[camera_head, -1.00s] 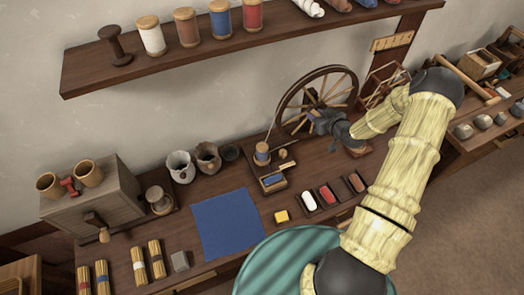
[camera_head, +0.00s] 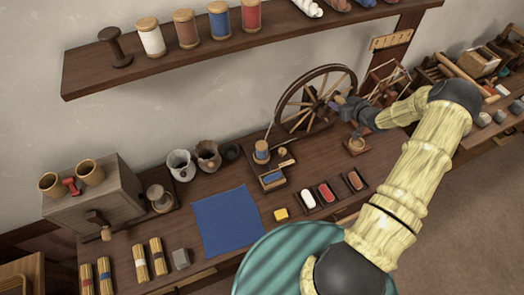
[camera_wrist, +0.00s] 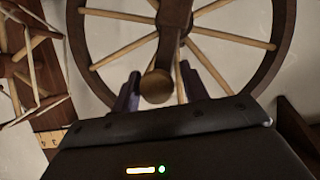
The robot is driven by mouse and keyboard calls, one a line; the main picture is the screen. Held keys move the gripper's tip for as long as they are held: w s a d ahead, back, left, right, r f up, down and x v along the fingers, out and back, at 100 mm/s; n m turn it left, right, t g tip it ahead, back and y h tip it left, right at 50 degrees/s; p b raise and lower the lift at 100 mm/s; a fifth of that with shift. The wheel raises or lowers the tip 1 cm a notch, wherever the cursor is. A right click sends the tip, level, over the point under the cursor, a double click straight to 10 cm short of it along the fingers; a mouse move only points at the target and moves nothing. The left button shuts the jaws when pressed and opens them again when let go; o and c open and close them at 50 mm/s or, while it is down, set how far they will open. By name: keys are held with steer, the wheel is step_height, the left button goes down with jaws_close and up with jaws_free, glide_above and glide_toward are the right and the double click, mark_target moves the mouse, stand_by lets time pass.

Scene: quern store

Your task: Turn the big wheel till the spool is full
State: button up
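The big wheel (camera_head: 281,112), dark-rimmed with pale wooden spokes, stands upright at the back of the bench. In the wrist view its rim (camera_wrist: 280,75) and spokes fill the upper part, with a round wooden knob (camera_wrist: 157,86) in front. My gripper (camera_head: 338,104) is at the right side of the wheel. In the wrist view my gripper (camera_wrist: 164,88) has its fingers apart, one on each side of the knob, with a small gap visible. The spool (camera_head: 262,150), wooden with a blue band, stands left of the wheel; how full it is cannot be told.
A tray with blue yarn (camera_head: 271,181) lies before the spool. Small trays of white, red and brown (camera_head: 352,181) line the bench front. A wooden frame winder (camera_head: 388,80) stands right of the wheel, near my arm. A shelf (camera_head: 180,50) hangs above.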

steer(key=shift+o, duration=0.9)
steer(key=shift+a+r, duration=0.1)
steer(key=shift+a, duration=0.05)
steer(key=p+v, duration=0.2)
steer(key=v, duration=0.5)
steer(key=shift+p, duration=0.4)
steer(key=shift+a, duration=0.15)
steer(key=s+a+r+m+g+h+b, duration=0.2)
steer(key=s+a+r+g+h, duration=0.4)
steer(key=s+a+r, duration=0.8)
steer(key=s+a+m+g, duration=0.1)
steer(key=s+a, duration=0.2)
steer(key=s, duration=0.3)
steer(key=s+a+r+m+g+y, duration=0.1)
steer(key=s+a+g, duration=0.1)
steer(key=s+a, duration=0.2)
steer(key=s, duration=0.3)
steer(key=shift+r+b, duration=0.3)
steer(key=shift+r, duration=0.05)
